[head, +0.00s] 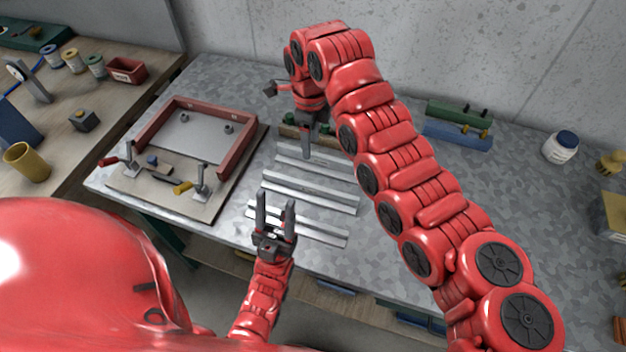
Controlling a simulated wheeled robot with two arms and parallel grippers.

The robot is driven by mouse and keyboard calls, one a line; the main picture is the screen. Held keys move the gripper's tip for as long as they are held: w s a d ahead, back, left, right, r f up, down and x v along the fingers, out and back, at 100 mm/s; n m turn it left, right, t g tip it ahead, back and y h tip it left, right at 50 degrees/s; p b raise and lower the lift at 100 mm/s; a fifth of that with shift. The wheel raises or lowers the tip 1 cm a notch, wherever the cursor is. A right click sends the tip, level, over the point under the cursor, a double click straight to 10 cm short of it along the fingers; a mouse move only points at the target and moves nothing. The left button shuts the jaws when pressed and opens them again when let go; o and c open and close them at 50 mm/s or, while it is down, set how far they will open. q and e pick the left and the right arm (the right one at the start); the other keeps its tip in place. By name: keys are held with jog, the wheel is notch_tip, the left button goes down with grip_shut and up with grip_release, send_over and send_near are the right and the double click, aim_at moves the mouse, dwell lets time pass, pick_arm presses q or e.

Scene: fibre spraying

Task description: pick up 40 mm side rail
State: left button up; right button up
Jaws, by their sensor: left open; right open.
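Several silver metal rails lie roughly parallel on the grey table: a far one (332,173), a middle one (325,200) and a near one (320,236). I cannot tell by sight which is the 40 mm side rail. My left gripper (275,208) is open and empty, fingers pointing away from me, over the left part of the near rails and partly hiding them. My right gripper (307,150) points down by the left part of the far rail. Its fingers overlap in this view, with nothing visible between them; whether it touches the rail is unclear.
A red frame (238,150) on a wooden board (192,207) with toggle clamps stands left of the rails. Green (460,112) and blue (455,136) blocks and a white jar (560,148) are at the back right. My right arm hides much of the table's middle.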

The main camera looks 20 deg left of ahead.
notch_tip(320, 180, down, 4)
jog(key=b, duration=0.2)
send_over(310, 185)
notch_tip(310, 185, down, 8)
jog(key=shift+s+d+r, duration=0.1)
jog(key=shift+r, duration=0.1)
jog(key=shift+f+p, duration=0.2)
jog(key=shift+p, duration=0.35)
notch_tip(310, 185, down, 4)
jog(key=shift+r+p, duration=0.15)
jog(key=shift+p, duration=1.1)
jog(key=shift+f, duration=0.55)
jog(key=shift+c, duration=0.2)
grip_shut()
